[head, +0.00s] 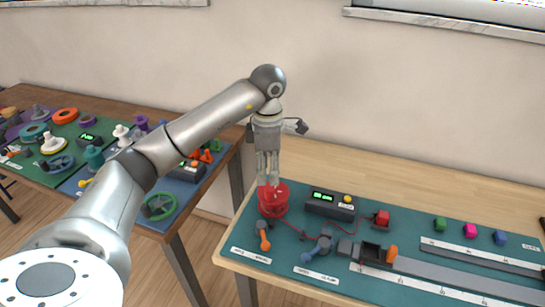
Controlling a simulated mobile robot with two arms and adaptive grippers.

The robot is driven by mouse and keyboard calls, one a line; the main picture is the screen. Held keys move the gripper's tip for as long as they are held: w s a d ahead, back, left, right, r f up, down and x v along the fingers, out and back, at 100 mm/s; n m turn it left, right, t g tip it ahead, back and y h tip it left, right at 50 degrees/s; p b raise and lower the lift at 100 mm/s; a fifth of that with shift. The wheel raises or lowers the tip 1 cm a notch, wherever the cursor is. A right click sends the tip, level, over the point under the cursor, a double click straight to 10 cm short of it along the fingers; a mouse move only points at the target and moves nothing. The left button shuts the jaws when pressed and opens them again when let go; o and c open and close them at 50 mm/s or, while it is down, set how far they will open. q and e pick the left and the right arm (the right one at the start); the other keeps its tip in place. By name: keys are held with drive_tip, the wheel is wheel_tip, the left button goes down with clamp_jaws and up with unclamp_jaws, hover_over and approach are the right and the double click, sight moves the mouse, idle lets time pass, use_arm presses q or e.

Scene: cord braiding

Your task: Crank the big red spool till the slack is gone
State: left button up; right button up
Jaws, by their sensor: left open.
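The big red spool (274,200) sits at the left end of the teal mat (330,262) on the right-hand table. A thin red cord leads from it to the right along the mat. My left gripper (268,180) points down just above the spool, with its fingers open. Its fingertips overlap the spool's top in the picture, and I cannot tell whether they touch it. An orange-ended crank-like handle (264,238) is in front of the spool. My right gripper is not in view.
A black box with green displays (330,206) stands right of the spool. Another table with several coloured parts stands at left, with a gap between.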

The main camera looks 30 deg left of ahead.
sight(269, 188)
use_arm(q)
wheel_tip(269, 188, down, 5)
drive_tip(key=shift+f+p, duration=0.1)
drive_tip(key=shift+p, duration=0.25)
wheel_tip(269, 188, down, 3)
drive_tip(key=shift+w+r, duration=0.1)
drive_tip(key=c, duration=0.4)
clamp_jaws()
drive_tip(key=shift+c, duration=2.2)
unclamp_jaws()
clamp_jaws()
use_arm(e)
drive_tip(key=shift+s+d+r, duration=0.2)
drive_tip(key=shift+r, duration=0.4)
